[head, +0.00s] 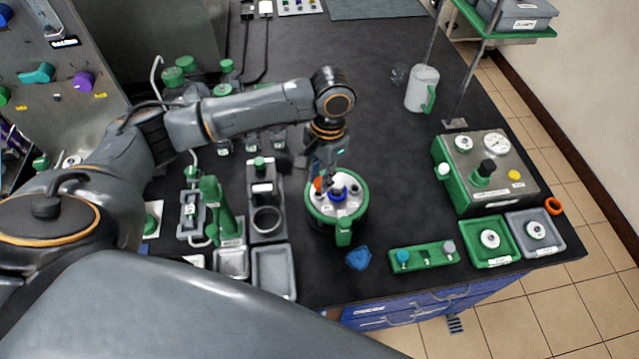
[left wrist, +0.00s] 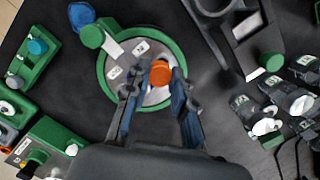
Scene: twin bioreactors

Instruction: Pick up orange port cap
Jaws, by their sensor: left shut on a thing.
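The orange port cap (left wrist: 160,73) sits between my left gripper's fingertips in the left wrist view, over the vessel's lid. In the head view a small part of the orange cap (head: 318,184) shows beside the fingers. My left gripper (head: 325,174) points down at the lid and is shut on the cap; it also shows in the left wrist view (left wrist: 163,84). The round bioreactor vessel (head: 355,211) has a green rim and a pale lid with labelled ports. I cannot tell whether the cap still touches its port. My right gripper is not in view.
A blue piece (head: 358,258) lies on the black bench in front of the vessel. A green holder (head: 425,257), a green tray (head: 490,260) and a control box (head: 487,172) stand to the right. Grey racks and trays (head: 273,270) stand left.

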